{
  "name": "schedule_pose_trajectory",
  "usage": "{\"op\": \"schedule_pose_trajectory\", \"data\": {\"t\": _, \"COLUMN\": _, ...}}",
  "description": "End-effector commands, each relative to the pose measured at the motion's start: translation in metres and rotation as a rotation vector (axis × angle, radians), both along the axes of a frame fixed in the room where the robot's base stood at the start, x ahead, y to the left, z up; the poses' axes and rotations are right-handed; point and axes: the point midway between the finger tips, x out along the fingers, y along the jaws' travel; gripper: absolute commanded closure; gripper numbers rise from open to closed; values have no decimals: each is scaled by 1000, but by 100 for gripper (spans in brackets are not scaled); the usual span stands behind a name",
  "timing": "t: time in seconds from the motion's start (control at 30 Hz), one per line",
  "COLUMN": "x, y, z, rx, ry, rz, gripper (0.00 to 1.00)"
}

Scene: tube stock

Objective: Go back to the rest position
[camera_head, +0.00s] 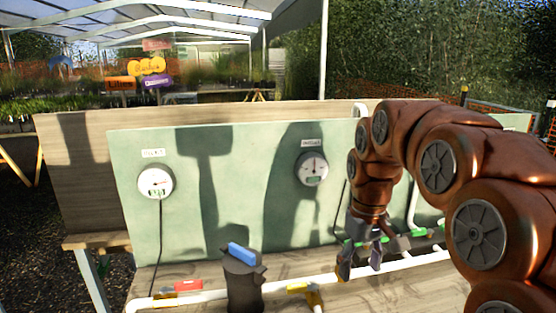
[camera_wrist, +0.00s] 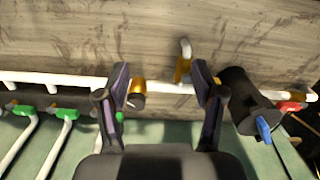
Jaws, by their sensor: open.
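My gripper (camera_head: 361,262) hangs pointing down at the right of the bench, close in front of the green panel and over or beside the white pipe. Its two dark fingers are spread apart. In the wrist view my gripper (camera_wrist: 161,76) is open, with nothing held between the fingertips. Wood, a stretch of white pipe and a brass-coloured fitting (camera_wrist: 137,88) show between the fingers. I cannot tell whether a finger touches the pipe. My copper-coloured arm reaches in from the right and hides part of the panel.
A white pipe (camera_head: 212,295) runs along the bench. A dark cylinder with a blue handle (camera_head: 242,253), a red-handled valve (camera_head: 188,285) and a yellow fitting (camera_head: 298,288) stand left of my gripper. Green handles (camera_wrist: 67,114) are nearby. Two gauges (camera_head: 156,183) hang on the green panel (camera_head: 240,190).

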Motion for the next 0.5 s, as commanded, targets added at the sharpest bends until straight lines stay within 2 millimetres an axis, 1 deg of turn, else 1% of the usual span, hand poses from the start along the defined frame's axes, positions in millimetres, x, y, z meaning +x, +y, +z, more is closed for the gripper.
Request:
{"op": "schedule_pose_trajectory", "data": {"t": 0.03, "x": -16, "y": 0, "z": 0, "rx": -2, "ry": 9, "rz": -11, "gripper": 32}}
{"op": "schedule_pose_trajectory", "data": {"t": 0.27, "x": -75, "y": -2, "z": -9, "rx": -10, "ry": 28, "rz": -71, "gripper": 32}}
{"op": "schedule_pose_trajectory", "data": {"t": 0.5, "x": -137, "y": -4, "z": -24, "rx": -18, "ry": 51, "rz": -141, "gripper": 32}}
